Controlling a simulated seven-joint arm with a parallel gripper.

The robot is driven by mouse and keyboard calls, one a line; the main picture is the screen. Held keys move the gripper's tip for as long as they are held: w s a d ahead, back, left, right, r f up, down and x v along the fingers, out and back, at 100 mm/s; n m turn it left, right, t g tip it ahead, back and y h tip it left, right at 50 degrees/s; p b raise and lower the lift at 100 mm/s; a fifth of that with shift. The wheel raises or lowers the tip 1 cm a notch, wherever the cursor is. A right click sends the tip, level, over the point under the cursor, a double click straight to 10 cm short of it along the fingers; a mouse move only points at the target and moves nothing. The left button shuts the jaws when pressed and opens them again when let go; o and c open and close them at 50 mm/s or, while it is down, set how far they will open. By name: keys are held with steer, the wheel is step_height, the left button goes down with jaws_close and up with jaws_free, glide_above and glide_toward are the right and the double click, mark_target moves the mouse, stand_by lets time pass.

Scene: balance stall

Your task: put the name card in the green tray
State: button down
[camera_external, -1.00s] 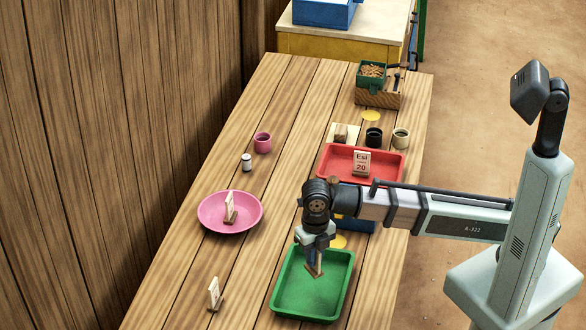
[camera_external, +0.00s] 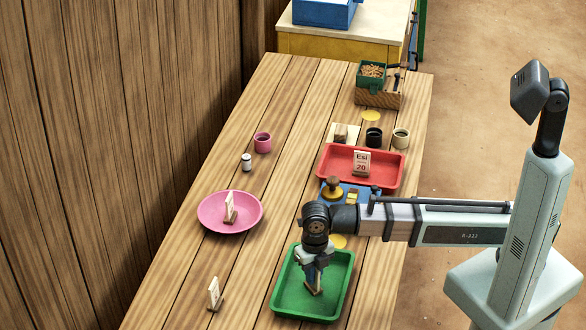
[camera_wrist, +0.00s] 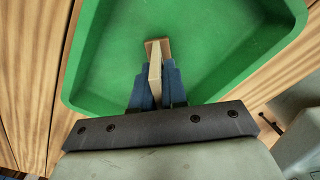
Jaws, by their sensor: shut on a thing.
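My gripper (camera_external: 313,282) is shut on a pale card with a brown wooden foot (camera_external: 315,290). It is over the green tray (camera_external: 342,297), and the card's foot is low, within the tray's outline. I cannot tell whether the foot touches the tray floor. In the wrist view, the blue fingers (camera_wrist: 155,95) pinch the card (camera_wrist: 155,72) from both sides, seen nearly edge-on, with the green tray (camera_wrist: 225,50) below. The card's face is hidden there. The tray otherwise looks empty.
Other cards stand in the pink plate (camera_external: 212,219), in the red tray (camera_external: 335,174) and on the table at front left (camera_external: 214,294). A blue pad with a stamp (camera_external: 333,187) lies just behind my gripper. Cups and a small jar stand farther back.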

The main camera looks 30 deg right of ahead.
steer(key=shift+f, duration=0.1)
steer(key=c, duration=1.2)
jaws_free()
steer(key=shift+o, duration=0.2)
step_height(320, 180, up, 12)
steer(key=shift+r, duration=0.1)
